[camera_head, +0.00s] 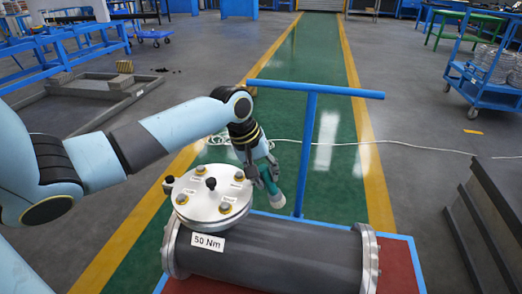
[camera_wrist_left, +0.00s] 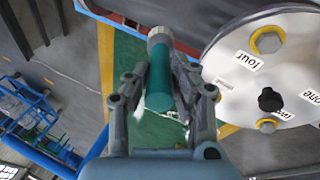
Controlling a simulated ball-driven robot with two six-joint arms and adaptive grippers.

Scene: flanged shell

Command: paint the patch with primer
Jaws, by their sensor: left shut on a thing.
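My left gripper (camera_head: 263,168) is shut on a teal cylindrical tool (camera_head: 272,190) with a pale grey end pointing down. It is held beside the right edge of the round flanged lid (camera_head: 193,193), above the grey shell (camera_head: 290,252). In the left wrist view the tool (camera_wrist_left: 159,88) sits between the two fingers (camera_wrist_left: 165,105), its grey end (camera_wrist_left: 160,36) away from the palm. The lid (camera_wrist_left: 235,88) is to its right there. I cannot make out a patch for primer in either view. My right gripper is not in view.
The lid carries several yellow-ringed bolts, small labels and a black knob (camera_head: 211,183). A "50 Nm" label (camera_head: 207,242) is on the shell. A blue rail (camera_head: 315,89) stands behind the shell. A blue cart (camera_head: 487,85) is at the right. The green floor lane is open behind.

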